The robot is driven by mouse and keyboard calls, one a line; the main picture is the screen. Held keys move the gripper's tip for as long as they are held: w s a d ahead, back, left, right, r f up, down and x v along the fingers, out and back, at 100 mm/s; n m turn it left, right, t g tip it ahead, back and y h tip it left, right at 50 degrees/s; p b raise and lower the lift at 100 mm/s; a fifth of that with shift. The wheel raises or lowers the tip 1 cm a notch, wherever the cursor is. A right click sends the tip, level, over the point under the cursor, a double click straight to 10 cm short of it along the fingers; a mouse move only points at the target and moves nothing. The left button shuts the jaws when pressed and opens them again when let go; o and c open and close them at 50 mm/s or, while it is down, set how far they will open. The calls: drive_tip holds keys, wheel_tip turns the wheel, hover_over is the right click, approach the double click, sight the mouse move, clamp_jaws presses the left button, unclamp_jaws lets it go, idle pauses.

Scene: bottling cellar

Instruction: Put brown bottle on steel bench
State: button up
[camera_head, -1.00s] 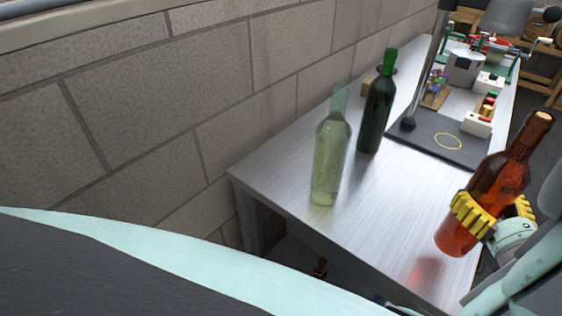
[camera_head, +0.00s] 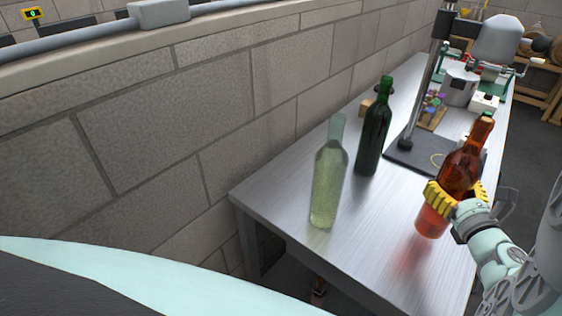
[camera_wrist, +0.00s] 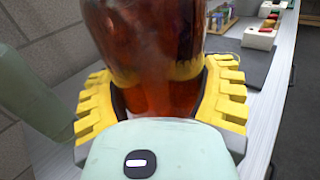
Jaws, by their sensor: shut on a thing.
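The brown bottle (camera_head: 463,168) is upright with a slight tilt in the head view, at the right side of the steel bench (camera_head: 290,215). My gripper (camera_head: 452,195) has its yellow ribbed fingers shut around the bottle's lower body. The bottle's base is over the bench top near its front edge; I cannot tell whether it touches the surface. In the wrist view the bottle (camera_wrist: 150,60) fills the middle between the yellow fingers, its top and base out of view.
A clear pale green bottle (camera_head: 327,180) and a dark green bottle (camera_head: 373,130) stand on the bench to the left. A dark-based stand (camera_head: 410,158) and bottling gear are behind. A block wall runs along the left. Bare bench lies between the bottles.

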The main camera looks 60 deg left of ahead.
drive_tip(key=shift+f, duration=1.3)
drive_tip(key=shift+d, duration=0.1)
drive_tip(key=o, duration=1.3)
drive_tip(key=shift+f, duration=0.15)
drive_tip(key=shift+c, duration=0.2)
